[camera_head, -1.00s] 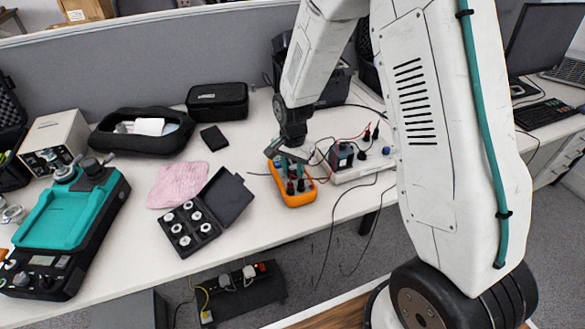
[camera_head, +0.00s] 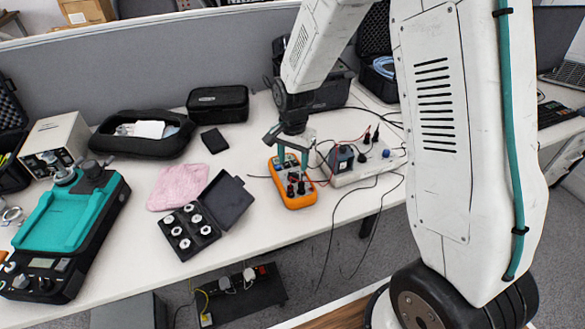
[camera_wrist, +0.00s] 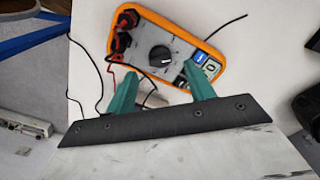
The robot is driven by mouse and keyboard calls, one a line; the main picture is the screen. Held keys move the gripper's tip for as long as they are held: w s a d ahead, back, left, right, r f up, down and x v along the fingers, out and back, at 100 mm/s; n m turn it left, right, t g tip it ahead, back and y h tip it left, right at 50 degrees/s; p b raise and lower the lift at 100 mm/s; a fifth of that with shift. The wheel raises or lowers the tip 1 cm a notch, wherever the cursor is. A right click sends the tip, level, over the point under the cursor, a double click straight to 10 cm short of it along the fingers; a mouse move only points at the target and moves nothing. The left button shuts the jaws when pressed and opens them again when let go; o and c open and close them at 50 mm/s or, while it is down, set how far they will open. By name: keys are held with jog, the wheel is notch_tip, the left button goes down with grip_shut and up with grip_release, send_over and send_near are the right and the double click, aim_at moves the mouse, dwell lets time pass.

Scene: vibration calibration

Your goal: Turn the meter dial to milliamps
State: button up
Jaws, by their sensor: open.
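The orange multimeter (camera_head: 298,202) lies on the white bench with plugs and leads in it. In the wrist view the meter (camera_wrist: 178,28) shows its round black dial (camera_wrist: 160,56) on a grey face, with a pale pointer mark. My gripper (camera_head: 292,164) is over the far part of the meter, fingers pointing down. In the wrist view my gripper (camera_wrist: 160,72) is open, with the dial beyond and between its teal fingertips. The fingers appear apart from the dial. The right finger partly hides the display end. The dial's labels are too small to read.
Red and black leads run from the meter toward a small dark box (camera_head: 342,160) and a white power strip (camera_head: 372,166) to its right. A black case of weights (camera_head: 192,236) and a pink cloth (camera_head: 178,186) lie to its left. The bench front is clear.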

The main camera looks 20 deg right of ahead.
aim_at(293, 173)
jog(key=shift+r, duration=1.55)
jog(key=n, duration=0.3)
jog(key=shift+d+n, duration=0.1)
jog(key=shift+n, duration=0.3)
jog(key=n, duration=0.5)
jog(key=shift+w, duration=0.1)
jog(key=n, duration=0.9)
jog(key=shift+f, duration=3.95)
